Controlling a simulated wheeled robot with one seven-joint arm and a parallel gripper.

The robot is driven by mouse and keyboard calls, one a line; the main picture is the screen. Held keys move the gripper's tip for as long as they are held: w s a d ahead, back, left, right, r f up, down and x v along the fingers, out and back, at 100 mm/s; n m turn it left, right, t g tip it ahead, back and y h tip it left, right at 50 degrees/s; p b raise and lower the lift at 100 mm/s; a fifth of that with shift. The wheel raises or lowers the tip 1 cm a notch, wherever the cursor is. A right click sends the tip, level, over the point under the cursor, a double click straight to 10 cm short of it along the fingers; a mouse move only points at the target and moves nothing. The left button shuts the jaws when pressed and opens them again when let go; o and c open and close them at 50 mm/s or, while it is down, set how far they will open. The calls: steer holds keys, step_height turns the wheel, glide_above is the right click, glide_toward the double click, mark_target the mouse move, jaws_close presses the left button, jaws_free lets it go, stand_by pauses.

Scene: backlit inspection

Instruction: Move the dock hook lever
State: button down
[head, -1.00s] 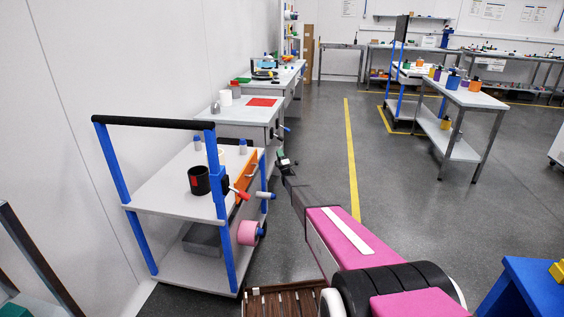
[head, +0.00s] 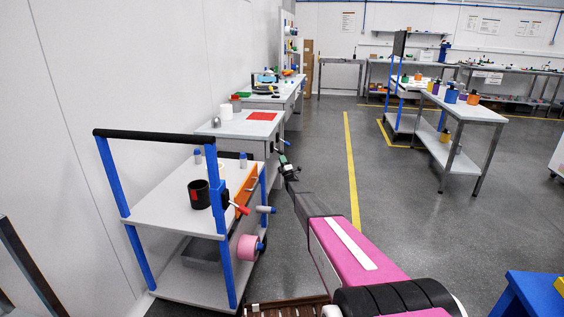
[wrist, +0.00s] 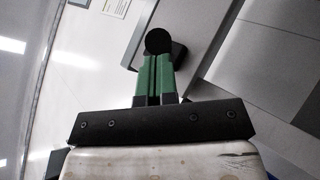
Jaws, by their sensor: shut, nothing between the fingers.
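A small dark lever with a bluish end (head: 282,143) sticks out from the right side of the grey workbench, close to my gripper (head: 283,158) in the head view. In the wrist view, my green fingers (wrist: 157,60) are shut together with nothing between them. A round black knob (wrist: 158,40) shows right at the fingertips, with a dark block (wrist: 180,55) beside it. It looks like the lever's end, seen end-on. I cannot tell whether the fingers touch it.
Open floor with a yellow line (head: 350,170) lies to the right.

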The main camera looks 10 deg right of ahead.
steer(key=shift+s+d+r+n+g+y, duration=0.1)
steer(key=shift+d+r+n+g+y, duration=0.2)
steer(key=shift+n+y, duration=0.35)
step_height(320, 180, up, 9)
steer(key=d+n+g+y, duration=0.1)
steer(key=n+g, duration=0.8)
steer(key=shift+s+f+n, duration=0.15)
steer(key=shift+s+n, duration=0.05)
steer(key=shift+n, duration=0.15)
steer(key=shift+s, duration=0.1)
